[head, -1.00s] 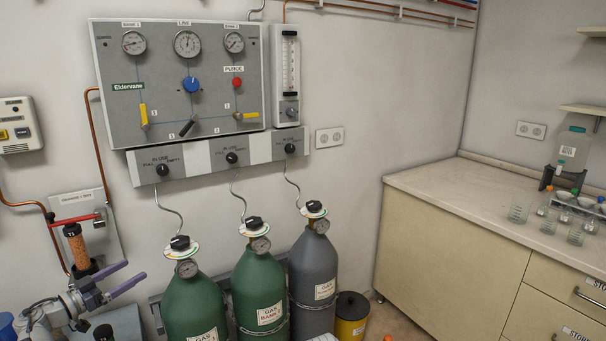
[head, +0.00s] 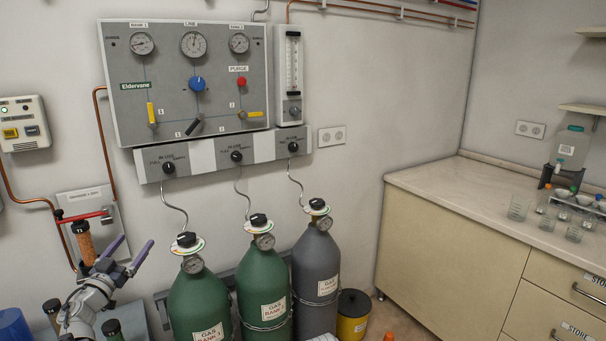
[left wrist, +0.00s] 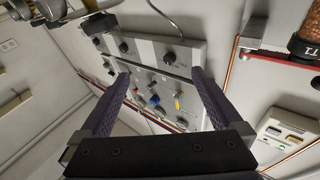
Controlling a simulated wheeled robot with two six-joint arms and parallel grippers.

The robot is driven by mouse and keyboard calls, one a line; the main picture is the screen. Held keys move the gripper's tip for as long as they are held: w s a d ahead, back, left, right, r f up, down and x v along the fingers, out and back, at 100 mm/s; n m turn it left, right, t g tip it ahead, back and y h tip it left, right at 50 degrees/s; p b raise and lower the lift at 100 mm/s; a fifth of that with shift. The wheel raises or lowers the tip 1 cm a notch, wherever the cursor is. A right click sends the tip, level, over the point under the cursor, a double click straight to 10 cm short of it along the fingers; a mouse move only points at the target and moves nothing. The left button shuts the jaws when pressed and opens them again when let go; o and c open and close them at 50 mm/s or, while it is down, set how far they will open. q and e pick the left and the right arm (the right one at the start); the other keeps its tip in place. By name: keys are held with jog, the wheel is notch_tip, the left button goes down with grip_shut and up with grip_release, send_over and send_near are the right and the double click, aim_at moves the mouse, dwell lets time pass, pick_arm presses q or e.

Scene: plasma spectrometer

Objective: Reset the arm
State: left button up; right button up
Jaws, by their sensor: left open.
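My left gripper (head: 136,246) is at the lower left in the head view, its two purple fingers apart and pointing up. It is empty. It stands left of the nearest green gas cylinder (head: 200,298), in front of the wall. In the left wrist view the open fingers (left wrist: 160,76) frame the grey gas panel (left wrist: 148,92), which is beyond them and not touched. My right gripper is not in view.
The gas panel (head: 188,78) hangs on the wall above two green cylinders and a grey one (head: 316,280). A column of orange granules (head: 84,243) is close behind my left gripper. A counter (head: 440,190) with glassware stands right.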

pick_arm(q)
jog(key=s+d+f+n+g+y, duration=0.3)
jog(key=s+d+f+g, duration=0.35)
jog(key=d+f, duration=0.4)
jog(key=s+d+f+n+g+y, duration=0.3)
jog(key=s+d+f+g, duration=0.35)
jog(key=f, duration=0.65)
jog(key=s+d+f+m+g+h, duration=0.15)
jog(key=s+d+m+g, duration=0.25)
jog(key=s+d, duration=0.55)
jog(key=s+d+f+m+g+h, duration=0.1)
jog(key=s+d+f+m+g, duration=0.3)
jog(key=d, duration=1)
notch_tip(320, 180, up, 16)
jog(key=s+p, duration=0.1)
jog(key=p, duration=1.3)
jog(key=shift+s+r+n+t, duration=0.15)
jog(key=shift+r+n+t, duration=0.05)
jog(key=shift+n+t, duration=0.1)
jog(key=shift+y, duration=0.25)
